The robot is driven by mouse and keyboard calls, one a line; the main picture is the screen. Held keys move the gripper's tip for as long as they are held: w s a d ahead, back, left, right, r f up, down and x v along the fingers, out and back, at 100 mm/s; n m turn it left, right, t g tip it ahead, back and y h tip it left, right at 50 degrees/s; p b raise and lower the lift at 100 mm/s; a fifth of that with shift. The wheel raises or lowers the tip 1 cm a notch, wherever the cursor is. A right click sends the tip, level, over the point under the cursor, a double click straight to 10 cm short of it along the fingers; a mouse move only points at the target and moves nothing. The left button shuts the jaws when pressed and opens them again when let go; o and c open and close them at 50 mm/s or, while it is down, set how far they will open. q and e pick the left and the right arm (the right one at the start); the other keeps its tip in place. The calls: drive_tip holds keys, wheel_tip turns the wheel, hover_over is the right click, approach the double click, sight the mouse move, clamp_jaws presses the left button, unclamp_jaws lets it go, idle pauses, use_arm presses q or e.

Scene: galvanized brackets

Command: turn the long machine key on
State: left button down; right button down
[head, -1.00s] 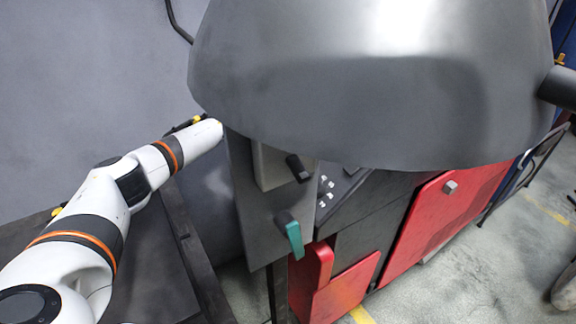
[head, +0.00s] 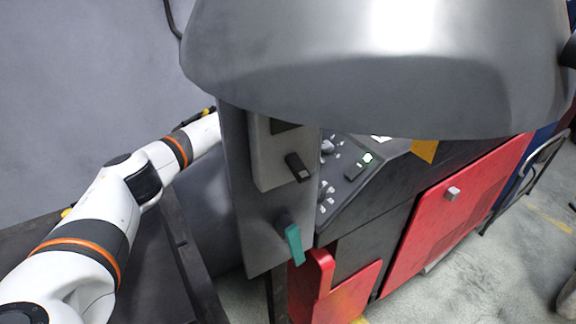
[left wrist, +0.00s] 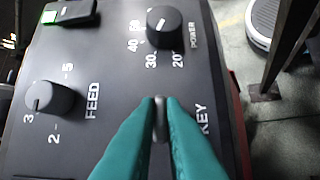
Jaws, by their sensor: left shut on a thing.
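The key (left wrist: 160,106) is a small grey upright bar beside the white KEY lettering on the dark control panel (left wrist: 105,60). My left gripper (left wrist: 160,125) has its teal fingers closed on the key, one on each side; they hide its lower part and the panel around it. In the head view my left arm (head: 180,148) comes in from the left and passes behind the machine's grey side plate (head: 240,225); its gripper and the key are hidden there. My right gripper shows in neither view.
A black FEED knob (left wrist: 49,97) and a POWER knob (left wrist: 163,27) stand close to the key. A green-lit switch (left wrist: 65,12) is at the panel's corner. A big grey hood (head: 380,85) overhangs the panel. A teal lever (head: 294,244) sticks out of the side plate.

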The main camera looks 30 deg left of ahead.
use_arm(q)
drive_tip(key=c, duration=1.5)
unclamp_jaws()
drive_tip(key=b+v, duration=0.2)
drive_tip(key=v, duration=1)
drive_tip(key=shift+s, duration=0.1)
